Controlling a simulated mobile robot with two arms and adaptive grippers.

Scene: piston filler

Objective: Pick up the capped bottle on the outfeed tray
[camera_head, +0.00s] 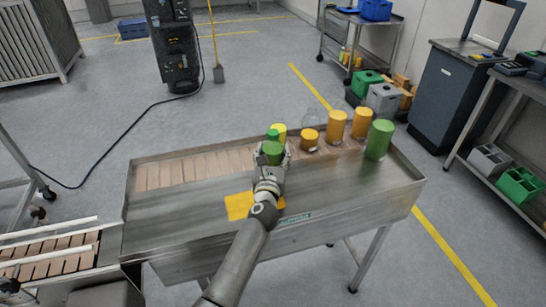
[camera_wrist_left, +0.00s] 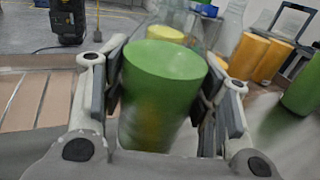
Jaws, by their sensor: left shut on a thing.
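My left gripper (camera_head: 272,160) is at the outfeed tray (camera_head: 190,215), over its middle. It is shut on a green cylinder with a flat top (camera_wrist_left: 165,90); both finger pads flank it in the left wrist view. In the head view the gripper partly hides this green cylinder (camera_head: 272,150). I cannot tell whether it is lifted off the tray. A yellow cylinder (camera_head: 280,129) stands just behind it, and also shows in the left wrist view (camera_wrist_left: 166,34). A faint clear bottle (camera_head: 312,120) stands further back. My right gripper is not in view.
To the right on the tray stand a short orange cylinder (camera_head: 309,139), taller orange cylinders (camera_head: 336,128) and a tall green cylinder (camera_head: 379,140). A yellow patch (camera_head: 239,206) lies by my wrist. The tray's left part is clear. Metal rims surround the tray.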

